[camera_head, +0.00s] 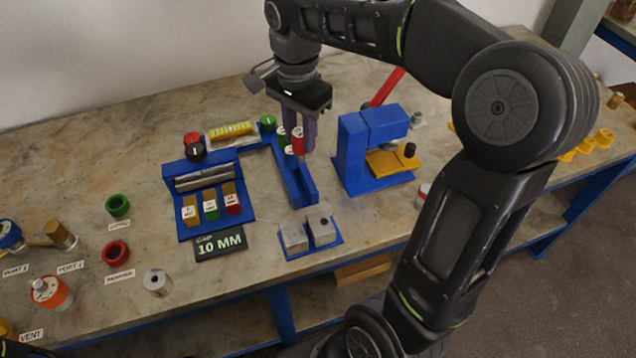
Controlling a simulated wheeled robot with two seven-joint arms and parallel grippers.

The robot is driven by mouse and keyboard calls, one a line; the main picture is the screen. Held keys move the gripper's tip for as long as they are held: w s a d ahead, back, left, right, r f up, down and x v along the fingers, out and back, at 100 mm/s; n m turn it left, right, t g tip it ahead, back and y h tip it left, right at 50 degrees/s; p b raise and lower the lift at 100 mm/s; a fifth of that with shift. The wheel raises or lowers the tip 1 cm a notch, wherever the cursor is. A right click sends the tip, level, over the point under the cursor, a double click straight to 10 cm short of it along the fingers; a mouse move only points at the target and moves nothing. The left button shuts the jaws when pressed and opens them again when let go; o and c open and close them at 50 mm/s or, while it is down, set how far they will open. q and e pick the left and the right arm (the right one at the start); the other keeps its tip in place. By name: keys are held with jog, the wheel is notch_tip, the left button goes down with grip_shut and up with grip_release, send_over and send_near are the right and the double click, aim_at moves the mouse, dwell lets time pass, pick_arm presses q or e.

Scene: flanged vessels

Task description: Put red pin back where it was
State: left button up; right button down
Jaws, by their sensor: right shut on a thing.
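My right gripper (299,138) hangs down above the blue channel-shaped holder (292,177) in the middle of the bench. It is shut on the red pin (298,145), a small cylinder with a red body and a pale end, held upright between the fingers. The pin's lower end is at the holder's back part; I cannot tell whether it touches the holder. A green-and-white pin (282,137) stands just left of the fingers.
A blue rack (183,172) with labelled blocks and a "10 MM" plate (220,243) stands left of the holder. A blue press (362,150) with a red lever stands close on the right. Two metal blocks (308,231) sit in front. Rings and ports fill the left.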

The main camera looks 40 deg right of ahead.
aim_at(300, 159)
jog(key=shift+a+r, duration=0.1)
jog(key=shift+a, duration=0.25)
jog(key=shift+d+f, duration=0.15)
jog(key=shift+f, duration=0.05)
notch_tip(300, 159, down, 6)
jog(key=shift+f, duration=0.1)
notch_tip(300, 159, down, 3)
jog(key=shift+s, duration=0.1)
jog(key=shift+f, duration=0.25)
